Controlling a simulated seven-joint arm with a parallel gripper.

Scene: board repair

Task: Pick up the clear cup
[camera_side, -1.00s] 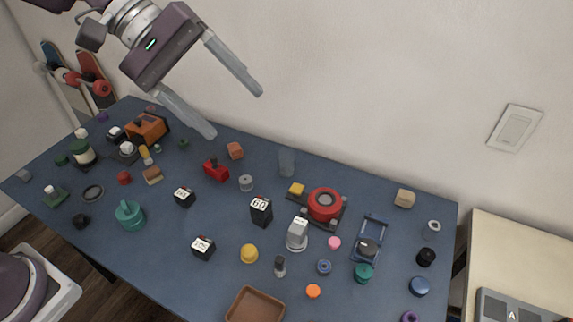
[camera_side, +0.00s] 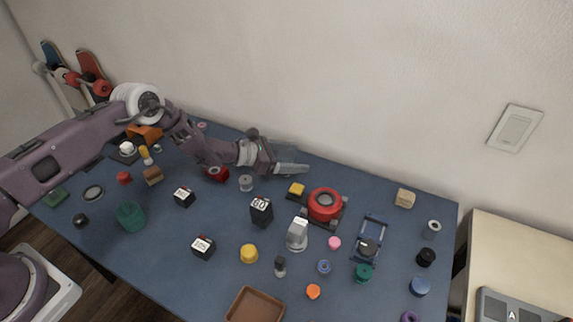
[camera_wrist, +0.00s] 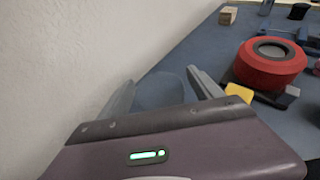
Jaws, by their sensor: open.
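The clear cup (camera_wrist: 158,92) is a see-through bluish shape between the two fingers of my gripper (camera_wrist: 161,78) in the wrist view. Its lower part is hidden by the gripper body. In the side view my gripper (camera_side: 303,160) is low over the back edge of the table, with its fingers pointing right. There the cup is mostly covered by the fingers and hard to make out. My gripper is open, with a finger on each side of the cup. I cannot tell whether either finger touches it.
A red round part (camera_side: 325,204) and a yellow block (camera_side: 296,189) stand just right of my gripper. A grey spool (camera_side: 246,183) and a black labelled cube (camera_side: 261,212) are nearby in front. The white wall (camera_side: 380,90) is close behind.

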